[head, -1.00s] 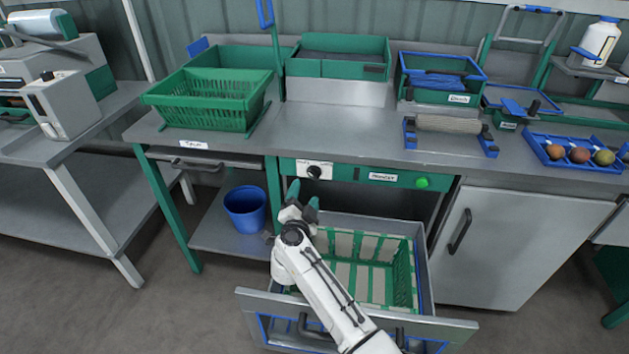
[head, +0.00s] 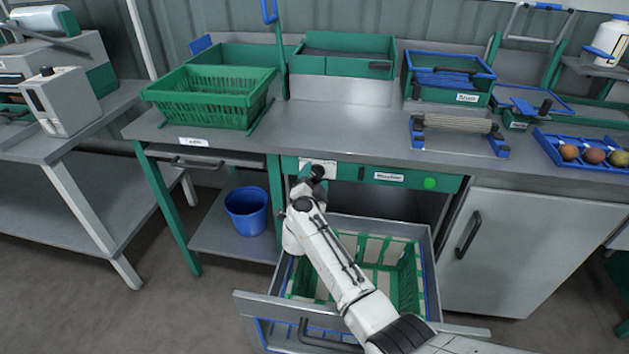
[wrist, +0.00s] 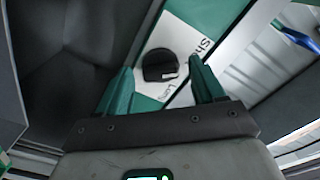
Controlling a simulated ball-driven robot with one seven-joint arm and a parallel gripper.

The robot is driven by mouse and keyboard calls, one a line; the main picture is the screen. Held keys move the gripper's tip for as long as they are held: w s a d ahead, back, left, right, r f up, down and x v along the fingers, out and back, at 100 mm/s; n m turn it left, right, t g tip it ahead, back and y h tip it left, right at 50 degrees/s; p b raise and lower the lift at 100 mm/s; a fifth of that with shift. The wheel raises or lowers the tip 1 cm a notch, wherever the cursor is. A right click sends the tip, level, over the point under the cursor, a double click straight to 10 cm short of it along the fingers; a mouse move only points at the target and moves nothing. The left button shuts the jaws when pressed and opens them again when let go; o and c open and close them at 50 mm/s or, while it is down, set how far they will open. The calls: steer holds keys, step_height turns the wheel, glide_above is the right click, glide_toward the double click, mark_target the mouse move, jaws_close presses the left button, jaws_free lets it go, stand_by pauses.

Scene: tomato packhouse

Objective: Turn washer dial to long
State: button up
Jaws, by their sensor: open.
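The washer dial is a black round knob (wrist: 160,65) on a white label plate (wrist: 192,32) in the wrist view. The plate bears print, partly readable as "Sh..." and "Lo...". In the head view the plate (head: 322,164) is on the green front panel below the worktop, partly covered by my gripper. My gripper (head: 311,182) is at the dial, open, with its two green fingers on either side of the knob in the wrist view. Whether the fingers touch the knob cannot be told.
Below the panel, an open drawer (head: 432,262) with a green crate (head: 408,275) juts out under my arm. A green button (head: 430,183) is right of the dial. A blue bucket (head: 246,211) stands on the lower shelf to the left.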

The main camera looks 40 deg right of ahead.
steer(key=c, duration=1.1)
steer(key=shift+o, duration=0.2)
steer(key=shift+m, duration=0.3)
steer(key=m, duration=0.2)
steer(key=shift+a+m, duration=0.1)
steer(key=shift+m, duration=0.2)
steer(key=m, duration=0.4)
steer(key=shift+f+m, duration=0.1)
steer(key=shift+m, duration=0.2)
steer(key=m, duration=0.4)
steer(key=shift+m+b, duration=0.55)
steer(key=shift+m, duration=1.45)
steer(key=shift+s, duration=0.1)
